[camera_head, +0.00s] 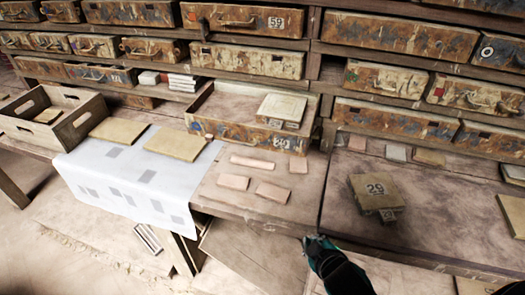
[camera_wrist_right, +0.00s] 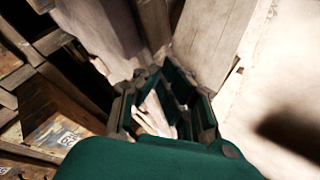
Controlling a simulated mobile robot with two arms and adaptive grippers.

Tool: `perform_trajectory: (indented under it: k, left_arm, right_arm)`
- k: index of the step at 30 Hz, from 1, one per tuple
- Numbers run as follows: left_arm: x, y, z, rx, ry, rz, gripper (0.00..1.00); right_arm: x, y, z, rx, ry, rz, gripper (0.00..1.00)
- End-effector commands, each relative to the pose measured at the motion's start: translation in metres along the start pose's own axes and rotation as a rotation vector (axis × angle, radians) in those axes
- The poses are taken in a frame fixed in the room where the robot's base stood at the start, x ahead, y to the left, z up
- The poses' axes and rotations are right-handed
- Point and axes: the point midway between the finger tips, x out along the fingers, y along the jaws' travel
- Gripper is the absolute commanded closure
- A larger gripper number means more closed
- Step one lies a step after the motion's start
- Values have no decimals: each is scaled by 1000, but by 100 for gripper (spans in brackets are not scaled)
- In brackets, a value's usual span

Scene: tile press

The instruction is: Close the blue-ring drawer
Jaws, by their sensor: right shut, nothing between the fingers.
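One drawer (camera_head: 235,133) stands pulled out of the lower shelf row, left of centre in the head view. Its front is worn orange-brown and blue, with small marks too small to read surely; I cannot make out a blue ring. A pale tile stack lies at its right side. My right gripper (camera_head: 313,241) is low in the head view, at the bench's front edge, apart from the drawer and nearer to me. It is shut and empty; its dark green fingers also show in the right wrist view (camera_wrist_right: 163,105). My left gripper is out of view.
Several thin pink tiles (camera_head: 252,162) lie on the bench before the open drawer. A tile marked 29 (camera_head: 372,188) lies to the right. A white sheet (camera_head: 110,175) and a wooden crate (camera_head: 62,132) are at left. Shut drawers (camera_head: 400,36) fill the shelves behind.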

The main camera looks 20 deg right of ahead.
Motion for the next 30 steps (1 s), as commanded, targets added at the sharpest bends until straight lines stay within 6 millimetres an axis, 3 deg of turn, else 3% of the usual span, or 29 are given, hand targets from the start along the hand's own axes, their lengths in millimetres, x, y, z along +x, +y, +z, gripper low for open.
perform_trajectory:
  k: [3, 6, 12, 15, 19, 30]
  left_arm:
    - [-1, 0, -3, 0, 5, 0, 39]
    - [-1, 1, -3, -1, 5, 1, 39]
    - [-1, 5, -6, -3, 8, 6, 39]
    - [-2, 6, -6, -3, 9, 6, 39]
    - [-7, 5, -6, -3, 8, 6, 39]
    - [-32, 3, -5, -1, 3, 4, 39]
  right_arm:
    - [-5, 37, -49, -232, 186, 161, 100]
    - [-17, 57, -89, -434, 334, 292, 100]
    - [-50, 67, -151, -789, 572, 505, 100]
    - [-59, 65, -165, -875, 627, 555, 100]
    - [-56, 67, -175, -892, 639, 567, 100]
    - [-6, 82, -228, -887, 637, 565, 100]
